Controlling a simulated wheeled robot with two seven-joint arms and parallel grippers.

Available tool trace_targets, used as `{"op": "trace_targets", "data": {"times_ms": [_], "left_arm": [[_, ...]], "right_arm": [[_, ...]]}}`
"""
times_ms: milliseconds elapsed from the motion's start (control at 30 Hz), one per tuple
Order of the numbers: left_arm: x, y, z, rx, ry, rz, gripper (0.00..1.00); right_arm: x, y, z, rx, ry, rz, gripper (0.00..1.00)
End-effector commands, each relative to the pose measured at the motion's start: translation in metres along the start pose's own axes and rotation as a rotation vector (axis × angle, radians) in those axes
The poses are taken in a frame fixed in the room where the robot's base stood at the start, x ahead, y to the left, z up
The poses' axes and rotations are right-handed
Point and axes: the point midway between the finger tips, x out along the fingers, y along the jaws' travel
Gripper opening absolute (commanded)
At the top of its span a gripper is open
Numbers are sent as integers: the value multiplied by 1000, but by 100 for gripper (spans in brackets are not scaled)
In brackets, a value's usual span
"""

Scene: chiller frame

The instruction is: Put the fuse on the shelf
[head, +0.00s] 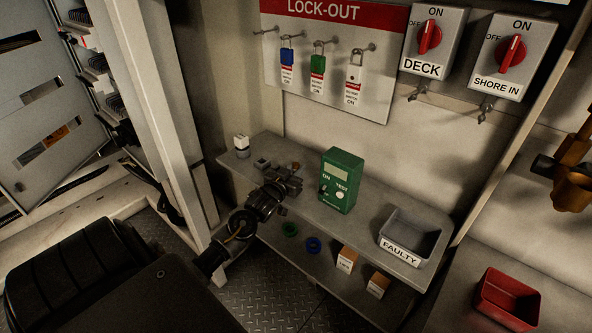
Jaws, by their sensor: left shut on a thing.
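My left gripper (286,183) reaches in from the lower left and is low over the left part of the upper grey shelf (330,220). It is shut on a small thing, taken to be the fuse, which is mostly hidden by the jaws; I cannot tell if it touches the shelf. A small grey-and-dark block (262,163) sits on the shelf just left of the gripper. A white-topped piece (242,144) stands at the shelf's left end. My right gripper is not in view.
A green tester (342,181) stands mid-shelf, right of my gripper. A grey FAULTY bin (409,241) is at the right end. A red bin (506,298) is lower right.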

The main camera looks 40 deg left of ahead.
Motion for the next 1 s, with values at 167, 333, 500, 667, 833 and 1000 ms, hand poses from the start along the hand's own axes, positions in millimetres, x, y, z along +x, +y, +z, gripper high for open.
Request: {"op": "trace_targets", "data": {"times_ms": [167,333,500,667,833,1000], "left_arm": [[0,0,0,0,1,0,0],[0,0,2,0,1,0,25],[0,0,2,0,1,0,41],[0,0,2,0,1,0,41],[-5,0,0,0,1,0,41],[-34,0,1,0,-1,1,41]], "right_arm": [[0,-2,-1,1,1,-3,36],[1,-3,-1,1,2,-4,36],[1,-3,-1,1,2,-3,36],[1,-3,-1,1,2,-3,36],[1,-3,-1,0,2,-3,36],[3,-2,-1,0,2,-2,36]]}}
